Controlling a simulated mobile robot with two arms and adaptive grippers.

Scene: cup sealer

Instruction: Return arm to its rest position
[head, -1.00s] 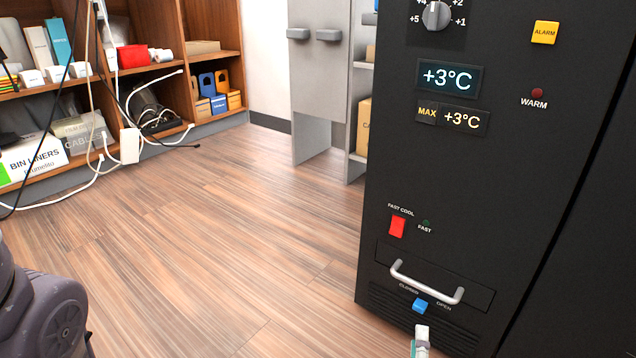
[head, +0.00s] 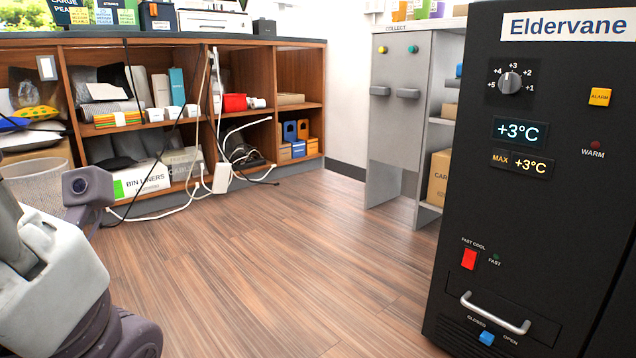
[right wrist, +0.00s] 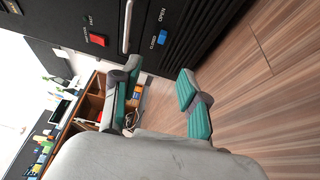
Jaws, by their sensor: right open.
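My right gripper (right wrist: 160,70) shows in the right wrist view with its two teal-padded fingers spread apart and nothing between them. It is in front of the lower part of the black cabinet (head: 560,220), apart from the silver handle (head: 495,314) and the blue slider (head: 486,338). The slider also shows in the right wrist view (right wrist: 162,37), just past the fingertips. It sits below the CLOSED and OPEN labels; I cannot tell its exact setting. The right gripper is out of the head view. My left arm shows at the lower left there, its gripper out of view.
Wooden shelving (head: 290,140) with boxes and hanging cables stands at the back left. A grey collect unit (head: 400,110) stands left of the black cabinet. A wire basket (head: 38,187) is at the far left. The wooden floor (head: 270,270) between them is clear.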

